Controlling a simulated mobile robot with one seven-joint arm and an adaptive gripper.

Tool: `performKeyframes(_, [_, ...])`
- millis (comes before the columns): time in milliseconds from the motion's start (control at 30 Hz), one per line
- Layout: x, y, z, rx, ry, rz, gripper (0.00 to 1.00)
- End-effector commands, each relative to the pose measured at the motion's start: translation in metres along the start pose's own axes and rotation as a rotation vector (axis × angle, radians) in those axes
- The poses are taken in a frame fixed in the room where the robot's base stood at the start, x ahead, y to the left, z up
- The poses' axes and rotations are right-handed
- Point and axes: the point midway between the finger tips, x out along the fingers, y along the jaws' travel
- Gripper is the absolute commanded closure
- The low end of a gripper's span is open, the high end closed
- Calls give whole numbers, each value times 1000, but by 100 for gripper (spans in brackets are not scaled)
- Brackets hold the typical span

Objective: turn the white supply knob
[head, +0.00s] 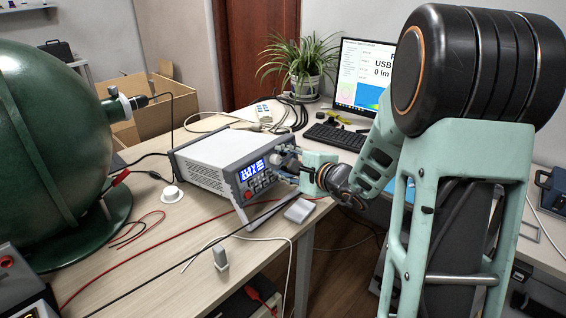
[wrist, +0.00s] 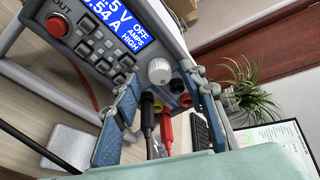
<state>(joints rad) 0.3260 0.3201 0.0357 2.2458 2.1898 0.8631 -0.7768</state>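The white supply knob (wrist: 159,71) shows in the wrist view on the front panel of the grey-white bench power supply (head: 215,154). My gripper (wrist: 160,78) is open, with one blue finger on each side of the knob. A gap shows between each finger and the knob; I cannot tell how deep the fingertips reach. In the head view my gripper (head: 289,164) is at the right end of the supply's front and largely hides the knob area. The lit blue display (head: 251,170) reads OFF, AMPS and HIGH in the wrist view.
Black and red plugs (wrist: 166,127) with cables sit below the knob, between my fingers. A large green sphere (head: 50,150) stands left of the supply. A small grey box (head: 299,210) lies in front of it. A monitor (head: 362,75), keyboard (head: 335,136) and plant (head: 302,62) stand behind.

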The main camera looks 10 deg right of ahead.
Motion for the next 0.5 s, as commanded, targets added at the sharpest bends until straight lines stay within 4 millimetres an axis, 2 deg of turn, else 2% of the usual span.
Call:
performKeyframes(200, [0, 0, 0, -1, 0, 0, 61])
performKeyframes(500, [0, 0, 0, -1, 0, 0, 93])
